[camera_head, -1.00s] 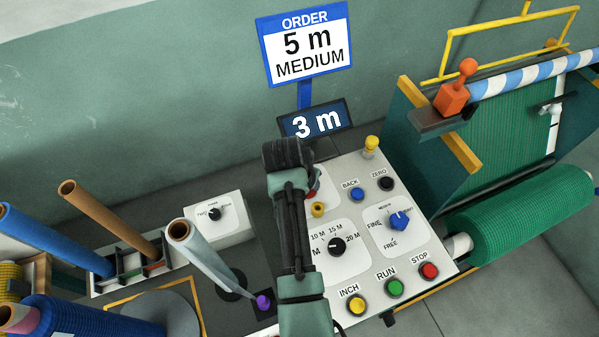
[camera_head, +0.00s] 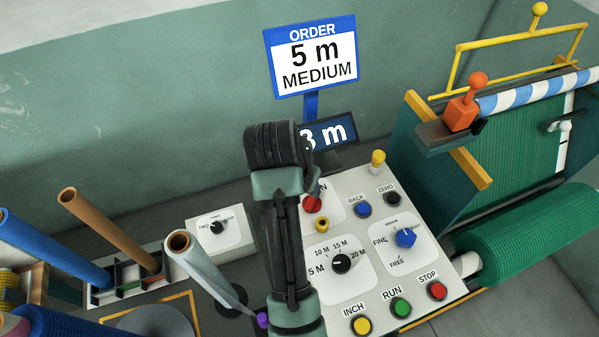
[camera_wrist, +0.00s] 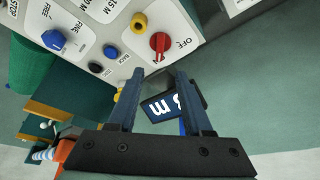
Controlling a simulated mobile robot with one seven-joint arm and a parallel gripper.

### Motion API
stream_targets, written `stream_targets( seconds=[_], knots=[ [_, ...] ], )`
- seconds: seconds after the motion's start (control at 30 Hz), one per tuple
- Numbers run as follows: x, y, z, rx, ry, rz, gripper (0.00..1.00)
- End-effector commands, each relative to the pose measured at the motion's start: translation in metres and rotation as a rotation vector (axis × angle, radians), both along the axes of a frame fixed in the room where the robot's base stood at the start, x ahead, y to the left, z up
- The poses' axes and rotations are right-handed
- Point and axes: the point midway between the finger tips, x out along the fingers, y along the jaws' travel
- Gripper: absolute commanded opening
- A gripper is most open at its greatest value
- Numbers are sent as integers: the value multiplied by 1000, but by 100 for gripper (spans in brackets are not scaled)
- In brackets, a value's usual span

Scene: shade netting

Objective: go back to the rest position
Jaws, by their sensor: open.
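My gripper shows in the wrist view (camera_wrist: 160,85) with its two dark fingers spread apart and nothing between them. Beyond the fingers are the small dark display (camera_wrist: 160,106) and the control panel's red rotary switch (camera_wrist: 160,43), with the OFF label beside it. In the head view my arm rises in front of the control panel (camera_head: 382,285); the fingertips are hidden there. The display (camera_head: 334,135) reads 3 m, partly covered by my arm. The red switch (camera_head: 313,203) shows just right of my arm.
The order sign (camera_head: 313,62) reads 5 m MEDIUM. The panel carries a black length dial (camera_head: 341,263), a blue dial (camera_head: 405,238) and several buttons. A green net roll (camera_head: 530,235) lies right. Upright tubes (camera_head: 85,230) stand left. An orange-handled block (camera_head: 463,112) sits upper right.

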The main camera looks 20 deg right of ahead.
Motion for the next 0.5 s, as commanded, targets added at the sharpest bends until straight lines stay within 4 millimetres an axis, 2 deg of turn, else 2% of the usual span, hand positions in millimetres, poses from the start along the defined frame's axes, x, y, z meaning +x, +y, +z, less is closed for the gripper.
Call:
stream_targets(
  seconds=[0.27,0.3,0.37,0.47,0.5],
  knots=[
    [0,0,0,0,0,0,50],
    [5,1,4,-7,-27,13,50],
    [19,3,17,-24,-99,48,50],
    [50,12,60,-77,-299,144,50],
    [63,18,85,-108,-399,190,50]
  ],
)
